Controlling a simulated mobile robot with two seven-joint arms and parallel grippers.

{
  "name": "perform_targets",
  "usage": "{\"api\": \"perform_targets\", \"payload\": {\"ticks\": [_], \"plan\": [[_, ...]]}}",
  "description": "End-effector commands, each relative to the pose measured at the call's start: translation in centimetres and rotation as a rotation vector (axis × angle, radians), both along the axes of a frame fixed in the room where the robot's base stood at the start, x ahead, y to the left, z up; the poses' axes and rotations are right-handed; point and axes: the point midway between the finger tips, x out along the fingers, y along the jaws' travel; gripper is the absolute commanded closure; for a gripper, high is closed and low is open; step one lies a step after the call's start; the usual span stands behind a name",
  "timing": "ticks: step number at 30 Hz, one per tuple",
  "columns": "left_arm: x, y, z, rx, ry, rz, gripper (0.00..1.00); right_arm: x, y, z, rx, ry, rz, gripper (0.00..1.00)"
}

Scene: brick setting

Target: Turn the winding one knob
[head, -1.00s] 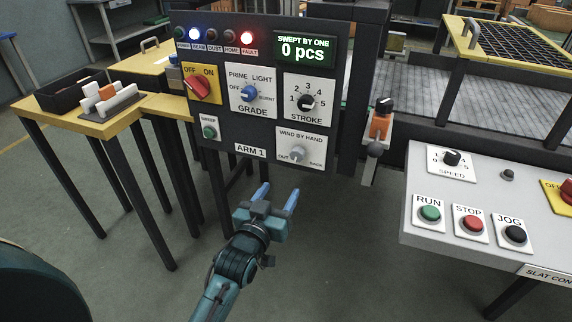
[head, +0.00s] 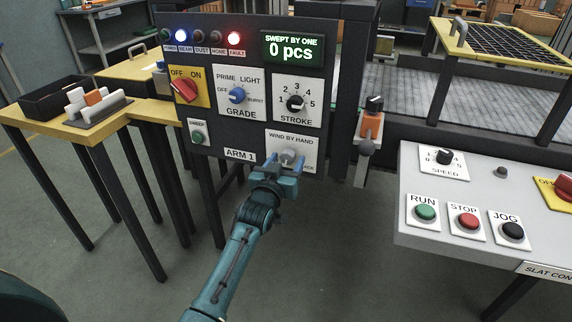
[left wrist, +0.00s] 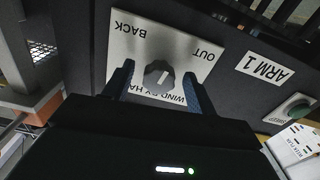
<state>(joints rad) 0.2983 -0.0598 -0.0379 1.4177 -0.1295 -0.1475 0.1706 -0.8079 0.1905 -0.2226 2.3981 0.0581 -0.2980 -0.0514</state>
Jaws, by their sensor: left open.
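The "WIND BY HAND" knob (head: 288,156) is grey and sits on a white plate (head: 306,142) at the lower right of the black panel. In the left wrist view the knob (left wrist: 158,74) shows with its plate upside down, marked "OUT" and "BACK". My left gripper (head: 287,162) is open in front of the plate. Its two blue fingers (left wrist: 157,85) stand on either side of the knob, with gaps between them and it. I cannot tell how deep the fingertips reach. My right gripper is not in view.
The black panel (head: 225,140) also carries a GRADE knob (head: 237,95), a STROKE knob (head: 295,103), a red switch (head: 185,90) and a green SWEEP button (head: 198,138). A grey console (head: 420,235) stands at right. A yellow table (head: 60,130) stands at left.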

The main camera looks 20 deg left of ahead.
Motion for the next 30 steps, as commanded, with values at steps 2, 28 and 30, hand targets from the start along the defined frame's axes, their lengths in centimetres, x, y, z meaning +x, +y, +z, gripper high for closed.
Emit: {"api": "perform_targets", "payload": {"ticks": [2, 28, 30], "plan": [[0.24, -0.01, -0.01, 0.000, 0.000, 0.000, 0.43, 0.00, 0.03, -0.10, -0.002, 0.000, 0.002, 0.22], [0.24, -0.04, -0.01, 0.001, 0.001, 0.000, 0.88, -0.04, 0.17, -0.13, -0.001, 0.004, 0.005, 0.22], [0.24, -0.04, 0.00, 0.006, 0.001, 0.000, 0.88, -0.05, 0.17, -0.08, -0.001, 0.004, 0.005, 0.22]]}}
